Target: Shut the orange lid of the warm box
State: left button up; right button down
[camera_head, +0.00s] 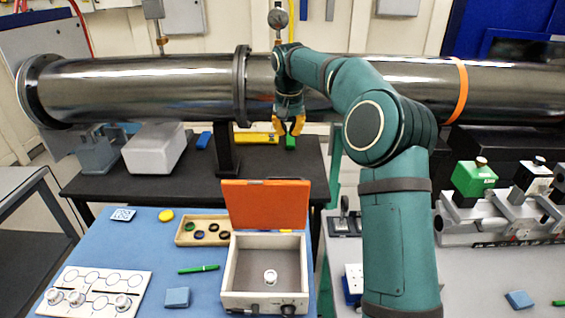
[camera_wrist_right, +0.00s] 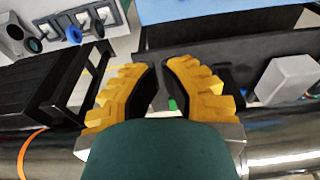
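The warm box (camera_head: 232,301) is a pale, open-topped box with a grey inside, on the blue mat at the lower middle of the head view. Its orange lid (camera_head: 265,205) stands raised at the back edge, tilted up. A small clear-and-white round piece (camera_head: 270,277) sits inside. My right gripper (camera_head: 289,132) has yellow fingers, empty and apart at the tips, beyond the lid and above the dark rear table. The fingers also show in the right wrist view (camera_wrist_right: 161,64), where I cannot make out the box or lid. My left gripper is out of view.
A long dark pipe (camera_head: 150,88) crosses behind, close to my right gripper. A wooden tray (camera_head: 188,240) with several rings, a green pen (camera_head: 198,269) and a blue block (camera_head: 177,297) lie left of the box. A white holder board (camera_head: 90,280) lies further left.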

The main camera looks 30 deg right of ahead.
notch_tip(320, 180, down, 11)
jog(key=s+a, duration=0.1)
jog(key=s, duration=0.1)
jog(key=shift+a+b, duration=0.15)
jog(key=shift+b, duration=0.3)
